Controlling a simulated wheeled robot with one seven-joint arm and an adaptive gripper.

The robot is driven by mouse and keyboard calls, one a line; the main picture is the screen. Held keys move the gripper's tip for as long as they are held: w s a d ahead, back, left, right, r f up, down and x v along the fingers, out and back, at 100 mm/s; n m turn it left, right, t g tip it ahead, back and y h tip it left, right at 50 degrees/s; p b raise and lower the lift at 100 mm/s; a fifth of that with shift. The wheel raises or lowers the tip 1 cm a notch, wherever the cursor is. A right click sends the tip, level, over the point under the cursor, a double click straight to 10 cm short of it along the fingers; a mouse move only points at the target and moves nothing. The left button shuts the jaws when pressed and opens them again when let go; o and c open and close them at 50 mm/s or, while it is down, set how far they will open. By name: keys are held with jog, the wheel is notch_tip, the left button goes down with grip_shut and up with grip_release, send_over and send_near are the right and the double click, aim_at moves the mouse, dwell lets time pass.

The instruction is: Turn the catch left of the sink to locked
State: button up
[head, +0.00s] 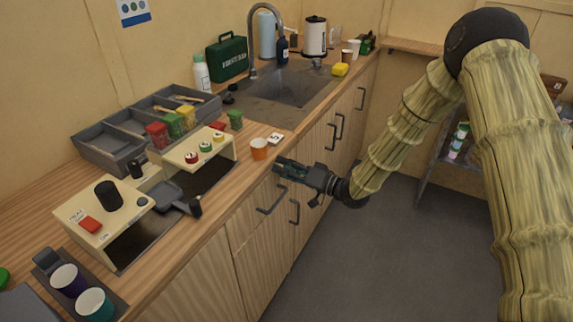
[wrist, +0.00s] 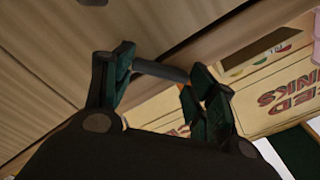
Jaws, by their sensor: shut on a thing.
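My gripper (head: 280,168) is at the cabinet front just below the counter edge, left of the sink (head: 290,84). In the wrist view my gripper (wrist: 160,82) has its two dark green fingers on either side of a short dark grey bar (wrist: 161,70), shut on it. The bar appears to be the lever of the catch, set against the wooden front. In the head view my fingers hide the catch, and its locked or unlocked marking cannot be read.
An orange cup (head: 260,149) and a white number card (head: 276,139) stand on the counter close above my gripper. Dark pull handles (head: 271,198) stick out from the cabinet doors below. The grey floor (head: 345,260) in front is clear.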

jog(key=m, duration=0.3)
jog(key=m+p, duration=0.1)
jog(key=shift+s+a+f, duration=0.1)
jog(key=shift+s+f, duration=0.15)
jog(key=shift+s, duration=0.05)
jog(key=shift+s+a+f+m, duration=0.1)
jog(key=shift+m, duration=0.8)
jog(key=shift+s+a+f+m, duration=0.1)
jog(key=shift+m, duration=0.8)
jog(key=o, duration=1)
jog(key=shift+d, duration=0.1)
jog(key=v, duration=1.2)
